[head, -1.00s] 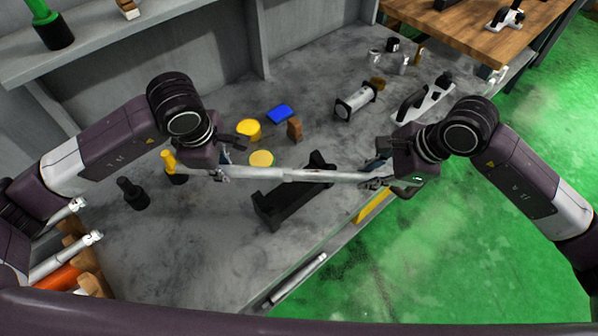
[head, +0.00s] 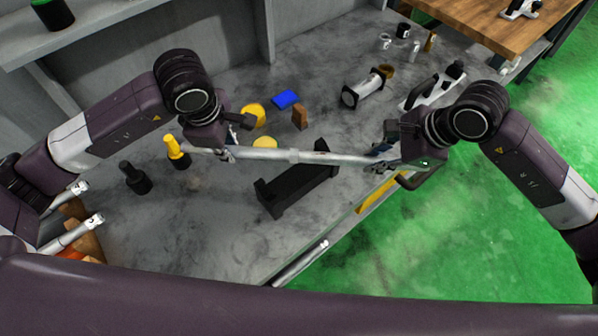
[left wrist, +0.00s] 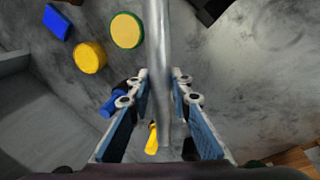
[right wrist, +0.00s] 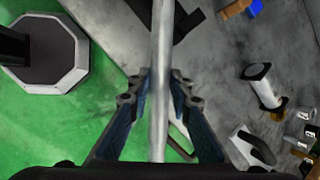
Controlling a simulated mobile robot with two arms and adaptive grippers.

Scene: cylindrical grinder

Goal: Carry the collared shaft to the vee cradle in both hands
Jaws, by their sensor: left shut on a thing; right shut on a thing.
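The collared shaft (head: 280,155) is a long silvery bar, held nearly level across the head view. My left gripper (head: 228,153) is shut on it near its left end. My right gripper (head: 378,163) is shut on it near its right end. In the left wrist view the shaft (left wrist: 159,60) runs between the left fingers (left wrist: 160,85), and in the right wrist view it (right wrist: 161,50) runs between the right fingers (right wrist: 160,85). The black vee cradle (head: 300,187) stands on the grey bench, below the shaft in the head view. The shaft appears above it, apart from it.
A yellow-handled tool (head: 177,150) and a black one (head: 132,177) stand left on the bench. Yellow discs, a blue block (head: 286,99) and a brown block (head: 300,116) lie behind. A white cylinder with black ends (head: 362,89) lies further back. Green floor (head: 430,240) is right.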

